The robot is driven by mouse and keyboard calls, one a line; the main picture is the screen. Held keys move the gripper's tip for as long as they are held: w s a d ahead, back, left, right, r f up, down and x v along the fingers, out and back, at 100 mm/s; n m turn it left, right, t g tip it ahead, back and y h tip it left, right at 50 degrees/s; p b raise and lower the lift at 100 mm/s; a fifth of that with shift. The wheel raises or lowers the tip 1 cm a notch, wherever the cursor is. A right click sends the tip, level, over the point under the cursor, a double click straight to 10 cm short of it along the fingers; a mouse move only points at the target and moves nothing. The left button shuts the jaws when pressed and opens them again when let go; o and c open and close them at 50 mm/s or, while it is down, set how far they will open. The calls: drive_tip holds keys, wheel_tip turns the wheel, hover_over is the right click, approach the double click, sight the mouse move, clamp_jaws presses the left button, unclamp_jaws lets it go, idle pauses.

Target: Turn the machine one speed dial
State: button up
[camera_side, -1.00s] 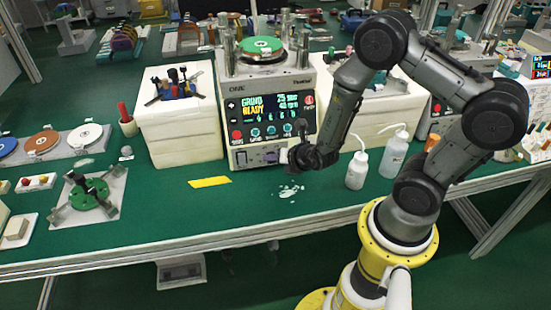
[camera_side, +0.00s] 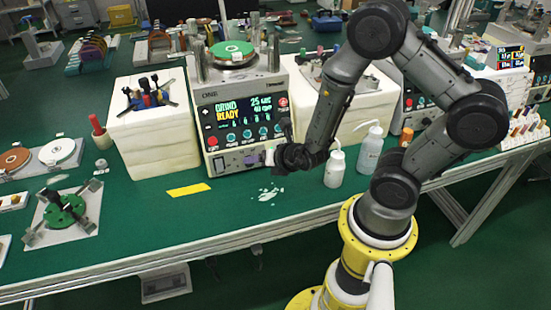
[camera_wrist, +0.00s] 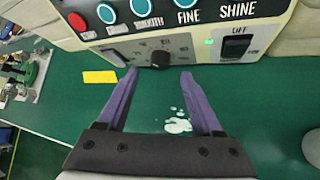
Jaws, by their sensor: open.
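The machine (camera_side: 236,108) is a light box with a lit display reading GRIND READY and a round green-topped platen above. In the wrist view, a black knob with printed marks around it (camera_wrist: 160,58) sits low on the machine's front panel (camera_wrist: 110,47); it looks like the speed dial. My gripper (camera_wrist: 159,73) is open, its two purple fingers reaching toward the panel on either side of the knob. Nothing is held. Whether the fingertips touch the panel is unclear. In the side view my gripper (camera_side: 272,156) is at the machine's lower front and hides part of it.
A red button (camera_wrist: 77,22), teal buttons and an OFF-labelled switch (camera_wrist: 239,47) are near the knob. White bottles (camera_side: 335,169) stand close at right on the green bench. Yellow tape (camera_side: 188,190) and a white spill (camera_side: 267,195) lie in front. White blocks flank the machine.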

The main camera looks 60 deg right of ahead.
drive_tip(key=v, duration=0.9)
drive_tip(key=shift+s+r, duration=0.1)
drive_tip(key=shift+r, duration=0.05)
drive_tip(key=w+d+r+n+g+h, duration=0.2)
drive_tip(key=w+d+r+h, duration=0.2)
drive_tip(key=w+r+h, duration=0.25)
drive_tip(key=a+f+n+h, duration=0.1)
drive_tip(key=a+f, duration=0.3)
drive_tip(key=a+f+n+g+h, duration=0.1)
drive_tip(key=a+f+n, duration=0.1)
drive_tip(key=a+f, duration=0.2)
drive_tip(key=s+a+f+n+h, duration=0.1)
drive_tip(key=a+f+n, duration=0.1)
drive_tip(key=a+f, duration=0.2)
drive_tip(key=shift+a+f+h, duration=0.25)
drive_tip(key=shift+a+h, duration=0.1)
drive_tip(key=shift+a, duration=0.5)
drive_tip(key=x, duration=1.3)
drive_tip(key=shift+d+f, duration=0.25)
